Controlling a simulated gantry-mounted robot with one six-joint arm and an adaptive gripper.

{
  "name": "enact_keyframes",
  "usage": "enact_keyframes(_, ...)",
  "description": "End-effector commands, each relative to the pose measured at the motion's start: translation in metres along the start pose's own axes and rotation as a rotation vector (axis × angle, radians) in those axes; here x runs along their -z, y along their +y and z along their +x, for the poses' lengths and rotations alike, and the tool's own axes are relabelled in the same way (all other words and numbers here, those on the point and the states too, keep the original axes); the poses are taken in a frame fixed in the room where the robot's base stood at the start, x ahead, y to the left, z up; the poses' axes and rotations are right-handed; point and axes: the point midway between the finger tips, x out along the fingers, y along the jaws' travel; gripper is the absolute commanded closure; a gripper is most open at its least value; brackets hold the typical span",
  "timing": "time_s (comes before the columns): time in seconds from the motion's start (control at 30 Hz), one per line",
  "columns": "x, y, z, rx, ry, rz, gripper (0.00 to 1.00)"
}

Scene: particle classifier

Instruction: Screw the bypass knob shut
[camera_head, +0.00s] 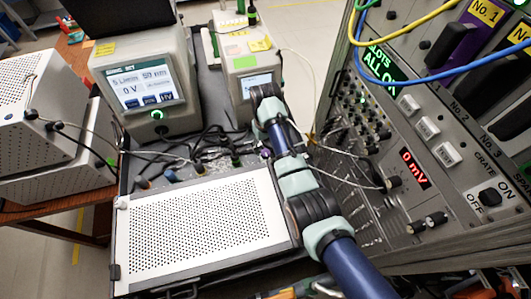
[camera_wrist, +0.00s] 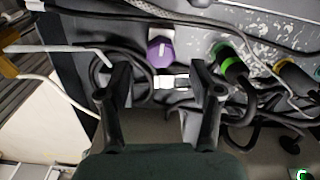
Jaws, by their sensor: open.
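A purple knob (camera_wrist: 160,50) with a white mark on its face sits on the panel in the upper middle of the wrist view. I cannot read any label naming it as the bypass knob. My gripper (camera_wrist: 155,76) is open, with one finger on each side below the knob in the picture. No contact with the knob shows, and nothing is held. In the head view, a small purple spot (camera_head: 265,153) beside my arm looks like the same knob, mostly hidden. My fingers cannot be made out there.
Black cables and a white plug (camera_wrist: 172,82) lie close around the fingers. A green-ringed connector (camera_wrist: 228,58) sits right of the knob. In the head view, a perforated white cover (camera_head: 205,228) is in front, a display unit (camera_head: 142,85) behind, and a crate rack (camera_head: 430,140) stands right.

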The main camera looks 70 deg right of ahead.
Motion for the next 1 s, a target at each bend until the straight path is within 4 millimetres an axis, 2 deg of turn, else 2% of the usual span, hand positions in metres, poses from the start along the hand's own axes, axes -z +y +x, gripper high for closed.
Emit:
enact_keyframes(0.03, -0.001, 0.0, 0.014, 0.0, -0.003, 0.0, 0.36)
enact_keyframes(0.2, 0.0, -0.001, 0.037, 0.0, 0.001, -0.001, 0.36)
enact_keyframes(0.53, 0.0, -0.001, 0.043, 0.0, 0.002, -0.001, 0.36)
enact_keyframes(0.57, 0.0, -0.001, 0.043, 0.0, 0.002, -0.001, 0.39)
enact_keyframes(0.9, 0.0, -0.001, 0.043, 0.0, 0.002, -0.001, 0.96)
enact_keyframes(1.0, 0.0, -0.001, 0.043, 0.0, 0.002, 0.001, 0.96)
